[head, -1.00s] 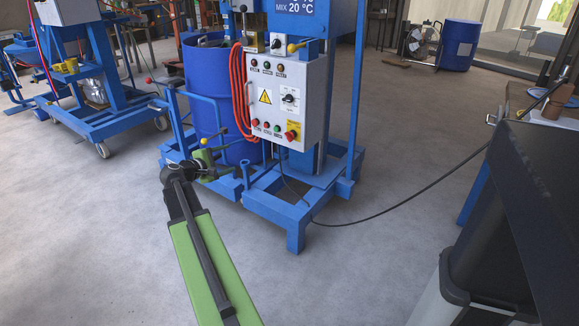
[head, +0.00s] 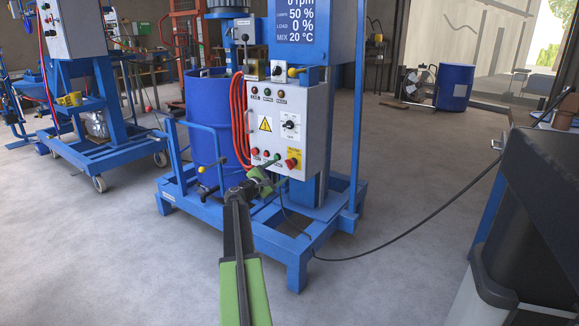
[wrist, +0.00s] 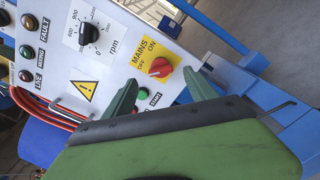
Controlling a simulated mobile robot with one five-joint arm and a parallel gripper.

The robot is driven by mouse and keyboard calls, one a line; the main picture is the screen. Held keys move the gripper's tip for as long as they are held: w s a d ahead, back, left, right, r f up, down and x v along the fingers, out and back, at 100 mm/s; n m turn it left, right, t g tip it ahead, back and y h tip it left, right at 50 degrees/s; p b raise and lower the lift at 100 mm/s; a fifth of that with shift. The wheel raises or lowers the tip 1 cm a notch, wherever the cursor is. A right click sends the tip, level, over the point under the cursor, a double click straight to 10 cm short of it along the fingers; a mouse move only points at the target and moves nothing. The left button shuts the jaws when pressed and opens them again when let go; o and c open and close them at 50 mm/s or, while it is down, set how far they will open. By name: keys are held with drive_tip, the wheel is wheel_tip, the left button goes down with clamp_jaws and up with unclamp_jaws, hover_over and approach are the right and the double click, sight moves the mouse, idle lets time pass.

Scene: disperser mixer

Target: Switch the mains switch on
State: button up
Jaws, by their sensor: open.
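The mains switch is a red rotary knob on a yellow plate marked MAINS, ON and OFF. In the wrist view the knob (wrist: 160,68) shows just beyond and between my open green fingertips. I cannot tell clearly which mark it points to. In the head view the switch (head: 291,163) is at the lower right of the light grey control panel (head: 313,120). My gripper (wrist: 160,78) is open and empty, facing the panel. In the head view my gripper (head: 266,175) is in front of the panel's lower edge, partly hidden by my arm.
A green START button (wrist: 143,94) lies between the fingers, beside the mains switch. The rpm dial (wrist: 88,33) and indicator lamps are farther left. Red hose (head: 239,115) hangs at the panel's left. A blue drum (head: 205,125) and the blue frame (head: 297,255) surround it.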

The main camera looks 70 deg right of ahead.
sight(288, 165)
drive_tip(key=x, duration=0.8)
drive_tip(key=shift+a, duration=0.1)
drive_tip(key=shift+c, duration=0.4)
drive_tip(key=c, duration=1.3)
